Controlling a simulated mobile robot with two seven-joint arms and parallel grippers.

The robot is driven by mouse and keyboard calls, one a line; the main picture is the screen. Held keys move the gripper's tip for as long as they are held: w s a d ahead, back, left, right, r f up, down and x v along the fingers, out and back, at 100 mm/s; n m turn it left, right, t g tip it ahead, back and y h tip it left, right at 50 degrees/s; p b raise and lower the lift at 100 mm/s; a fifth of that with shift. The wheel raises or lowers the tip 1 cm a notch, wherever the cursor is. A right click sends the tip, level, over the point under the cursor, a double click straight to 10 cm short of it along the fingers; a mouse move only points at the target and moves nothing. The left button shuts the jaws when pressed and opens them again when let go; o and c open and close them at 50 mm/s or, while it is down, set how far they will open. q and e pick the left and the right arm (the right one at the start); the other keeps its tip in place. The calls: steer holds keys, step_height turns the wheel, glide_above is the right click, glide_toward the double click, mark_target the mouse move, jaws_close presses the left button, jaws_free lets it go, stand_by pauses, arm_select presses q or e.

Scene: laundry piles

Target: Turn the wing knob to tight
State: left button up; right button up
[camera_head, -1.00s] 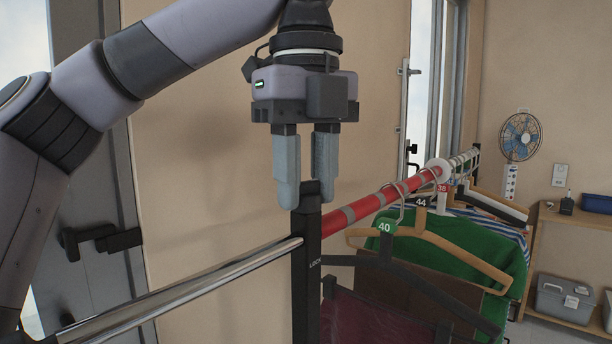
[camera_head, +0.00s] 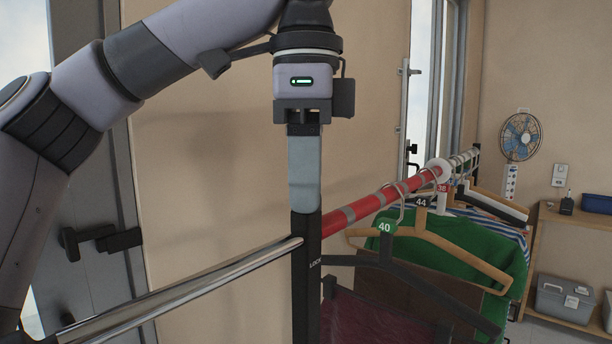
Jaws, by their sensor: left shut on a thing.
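My left gripper (camera_head: 305,198) comes down from above onto the top of the black upright post (camera_head: 306,275) of the clothes rack. It is seen edge-on, with one grey finger in front and the other hidden behind it. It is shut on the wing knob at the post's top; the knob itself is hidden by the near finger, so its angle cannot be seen. The post carries white lettering that looks like "LOCK". My right gripper is not in view.
A red rail with grey bands (camera_head: 372,204) runs from the post to the back right, holding hangers and a green garment (camera_head: 455,240). A chrome rail (camera_head: 190,290) runs to the lower left. A door handle (camera_head: 100,238) is at left. A shelf (camera_head: 560,218) stands far right.

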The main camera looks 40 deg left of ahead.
arm_select(q)
steer(key=n, duration=0.5)
steer(key=shift+n, duration=0.4)
steer(key=n, duration=0.4)
steer(key=shift+n, duration=0.7)
steer(key=o, duration=1.1)
steer(key=shift+c, duration=0.2)
steer(key=shift+r, duration=0.15)
steer(key=shift+r, duration=3.45)
